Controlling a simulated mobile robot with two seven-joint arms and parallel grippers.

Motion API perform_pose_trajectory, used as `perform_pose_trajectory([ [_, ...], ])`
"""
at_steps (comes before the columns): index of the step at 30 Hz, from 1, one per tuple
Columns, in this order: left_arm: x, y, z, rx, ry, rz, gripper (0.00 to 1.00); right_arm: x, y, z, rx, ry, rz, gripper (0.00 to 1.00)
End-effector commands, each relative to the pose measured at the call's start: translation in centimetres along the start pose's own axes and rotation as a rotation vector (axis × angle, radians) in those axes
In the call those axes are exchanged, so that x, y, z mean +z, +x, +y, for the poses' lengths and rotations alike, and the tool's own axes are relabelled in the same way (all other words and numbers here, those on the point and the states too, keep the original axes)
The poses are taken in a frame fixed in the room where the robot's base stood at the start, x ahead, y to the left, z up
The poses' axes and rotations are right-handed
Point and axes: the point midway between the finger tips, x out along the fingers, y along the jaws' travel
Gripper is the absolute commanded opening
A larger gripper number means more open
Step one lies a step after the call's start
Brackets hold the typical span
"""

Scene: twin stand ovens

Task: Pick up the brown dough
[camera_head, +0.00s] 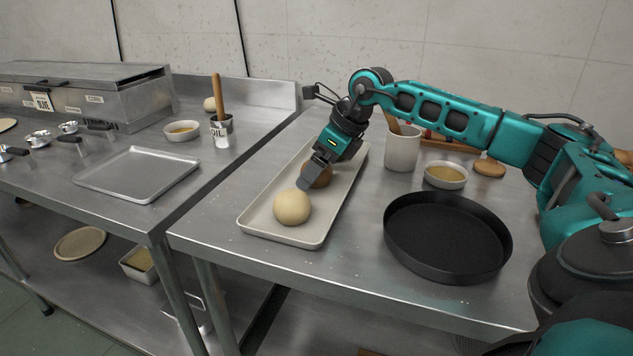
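The brown dough (318,176) is a round ball on the cream tray (258,225), partly hidden behind my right gripper. A pale dough ball (292,207) lies on the same tray, nearer the front. My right gripper (309,178) points down over the tray, with its fingers at the brown dough. One finger shows in front of the ball, on its near left side. The far finger is hidden, so I cannot tell whether the fingers are apart from the dough or touching it. My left gripper is not in view.
A black round pan (447,237) stands right of the tray. Behind it are a white utensil crock (402,148), a small bowl (446,175) and a wooden lid (489,167). A gap separates the tables.

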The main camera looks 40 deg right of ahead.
Motion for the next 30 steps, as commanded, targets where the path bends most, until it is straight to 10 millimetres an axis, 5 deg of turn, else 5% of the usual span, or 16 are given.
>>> perform_pose_trajectory([
  [7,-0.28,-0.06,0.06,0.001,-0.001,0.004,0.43,-0.01,0.35,-0.03,-0.001,0.000,0.000,0.93],
  [21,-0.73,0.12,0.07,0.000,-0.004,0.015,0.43,0.02,0.27,-0.03,-0.001,0.000,-0.001,0.50],
  [30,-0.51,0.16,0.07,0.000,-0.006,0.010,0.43,0.21,-0.01,-0.04,-0.002,0.000,-0.002,0.50],
])
